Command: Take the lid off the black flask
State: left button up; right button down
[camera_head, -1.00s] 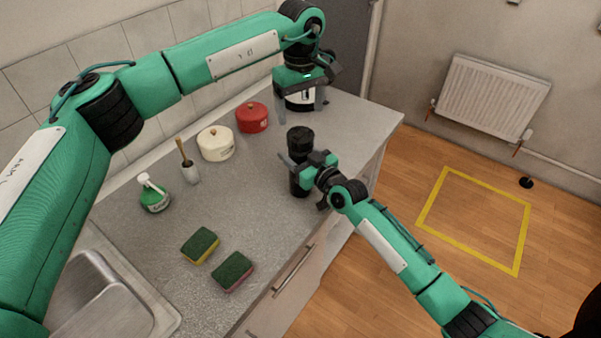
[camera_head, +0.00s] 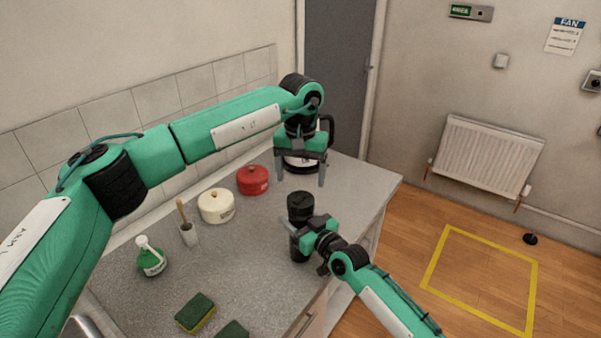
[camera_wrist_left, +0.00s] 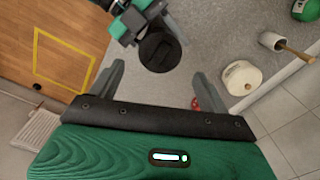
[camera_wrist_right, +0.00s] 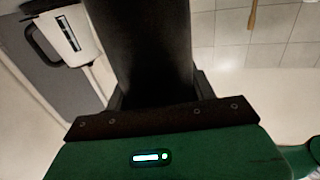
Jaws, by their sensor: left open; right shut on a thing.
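The black flask (camera_head: 299,252) stands upright on the grey counter near its right edge. Its black lid (camera_head: 300,207) is on top; the left wrist view shows the lid from above (camera_wrist_left: 160,50). My right gripper (camera_head: 300,233) is shut on the flask's body below the lid. The flask's dark side fills the middle of the right wrist view (camera_wrist_right: 145,45). My left gripper (camera_head: 301,180) is open and empty, pointing down, with its fingertips above and behind the lid in the head view. In the left wrist view the lid shows beyond and between its fingers.
A white kettle (camera_wrist_right: 72,38) with a black handle stands behind my left gripper. A red pot (camera_head: 252,181), a cream pot (camera_head: 216,207), a brush in a holder (camera_head: 189,233), a green bottle (camera_head: 152,260) and sponges (camera_head: 195,313) stand left of the flask.

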aim_at(301, 199)
pick_arm(q)
jog(key=shift+f, duration=3.95)
